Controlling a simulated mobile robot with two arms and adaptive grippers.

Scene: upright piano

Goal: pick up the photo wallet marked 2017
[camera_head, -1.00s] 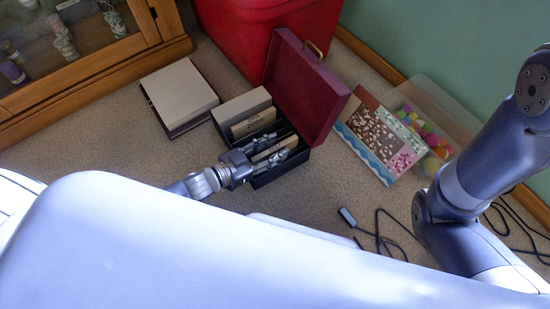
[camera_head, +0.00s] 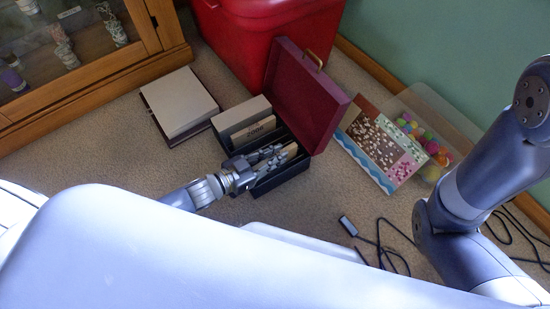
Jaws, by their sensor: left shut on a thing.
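An open box with a maroon lid (camera_head: 305,97) and dark compartments stands on the carpet, holding several photo wallets. A tan wallet (camera_head: 254,131) in the rear compartment has a dark number that looks like 2006, too small to be sure. My left gripper (camera_head: 283,154) reaches into the front compartment from the left and is shut on a tan wallet (camera_head: 291,147). The fingers cover most of this wallet and I cannot read its marking. It is still inside the box. My right arm shows at the right; its gripper is out of view.
A closed album-like box (camera_head: 181,102) lies left of the open box. A red bin (camera_head: 245,40) stands behind. A picture board (camera_head: 382,143) leans by a clear tub (camera_head: 430,105) of coloured balls. A black cable (camera_head: 380,243) lies on the carpet, front right. A glass cabinet (camera_head: 75,65) stands left.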

